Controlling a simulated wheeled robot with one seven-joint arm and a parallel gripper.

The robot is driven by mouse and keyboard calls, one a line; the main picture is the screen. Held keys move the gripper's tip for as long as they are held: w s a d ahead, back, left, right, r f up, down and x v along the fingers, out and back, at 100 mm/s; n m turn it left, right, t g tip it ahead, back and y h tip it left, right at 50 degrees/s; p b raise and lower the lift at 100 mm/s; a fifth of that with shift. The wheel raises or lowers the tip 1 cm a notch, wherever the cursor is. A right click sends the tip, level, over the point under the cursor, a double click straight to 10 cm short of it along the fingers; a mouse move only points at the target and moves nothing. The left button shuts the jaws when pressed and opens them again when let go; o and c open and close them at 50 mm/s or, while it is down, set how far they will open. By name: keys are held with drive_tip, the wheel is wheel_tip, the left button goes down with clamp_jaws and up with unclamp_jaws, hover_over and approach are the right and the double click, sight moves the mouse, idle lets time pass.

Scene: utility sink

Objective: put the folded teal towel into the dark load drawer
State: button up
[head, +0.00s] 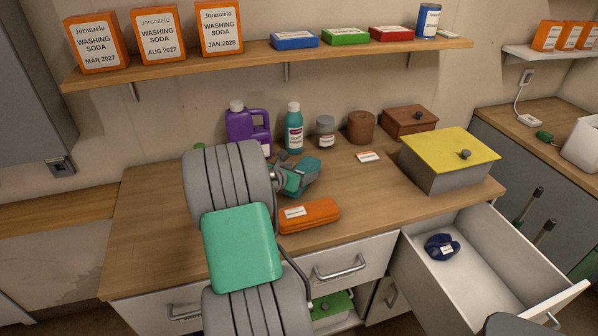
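The folded teal towel (306,164) is on or just above the wooden counter, in front of the teal bottle. My gripper (297,184) is right at the towel and covers part of it. Its fingers are small and partly hidden, so I cannot tell whether they are closed on the towel or whether the towel is lifted. A pulled-out drawer (515,250) at the lower right has a pale inside. A dark blue folded cloth (440,247) with a small label lies in it, and the rest of its floor is bare.
A purple jug (246,124), teal bottle (293,130), grey jar (325,133) and brown canister (361,127) stand behind. A yellow-lidded box (449,160) stands on the counter behind the open drawer.

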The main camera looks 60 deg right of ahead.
drive_tip(key=shift+o, duration=0.7)
